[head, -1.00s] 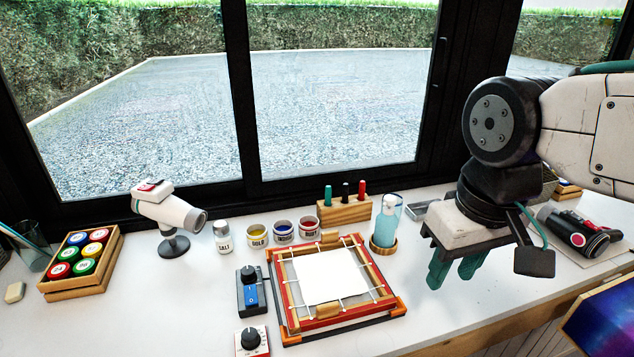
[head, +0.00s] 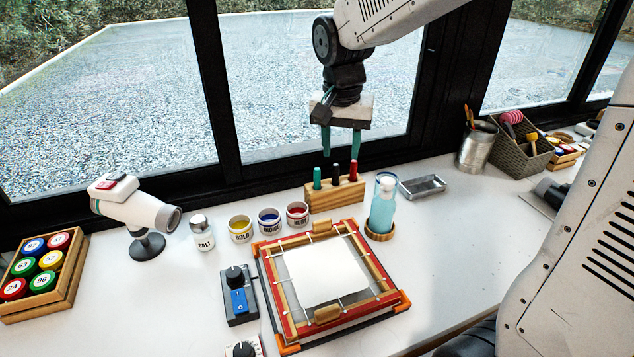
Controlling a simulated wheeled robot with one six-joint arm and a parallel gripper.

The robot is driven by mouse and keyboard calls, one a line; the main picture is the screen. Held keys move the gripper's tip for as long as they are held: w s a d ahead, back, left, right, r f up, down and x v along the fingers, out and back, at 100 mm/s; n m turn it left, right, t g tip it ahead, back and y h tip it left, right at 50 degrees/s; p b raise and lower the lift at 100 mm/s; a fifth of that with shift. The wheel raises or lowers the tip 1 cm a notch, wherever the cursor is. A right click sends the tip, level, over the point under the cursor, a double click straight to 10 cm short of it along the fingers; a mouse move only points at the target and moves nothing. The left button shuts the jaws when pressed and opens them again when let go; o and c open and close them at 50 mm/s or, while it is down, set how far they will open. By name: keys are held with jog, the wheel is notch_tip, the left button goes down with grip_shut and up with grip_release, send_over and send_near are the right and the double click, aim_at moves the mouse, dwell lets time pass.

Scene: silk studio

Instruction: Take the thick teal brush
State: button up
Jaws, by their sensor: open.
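The thick teal brush (head: 317,178) stands upright in the left hole of a wooden block (head: 345,195) at the back of the table, in the head view. A black brush (head: 336,174) and a red brush (head: 353,172) stand beside it in the same block. My gripper (head: 341,157) points down over the block, its two teal fingers apart and nothing seen between them. The fingers show near the brush tops, and the teal brush appears a little left of the left finger. The depth between fingers and brushes is hard to tell.
A blue bottle (head: 383,208) stands right of the block. Labelled jars (head: 269,222) stand to its left, and the stretched-silk frame (head: 325,278) lies in front. A metal tray (head: 422,187) and a wicker basket (head: 522,155) are to the right. The window (head: 300,90) rises behind.

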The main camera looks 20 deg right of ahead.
jog(key=m, duration=0.2)
send_over(317, 169)
notch_tip(317, 169, down, 5)
jog(key=shift+d+f, duration=0.25)
jog(key=shift+f, duration=0.15)
notch_tip(317, 169, down, 8)
jog(key=shift+w+a+r, duration=0.15)
jog(key=shift+r, duration=0.1)
jog(key=c, duration=0.9)
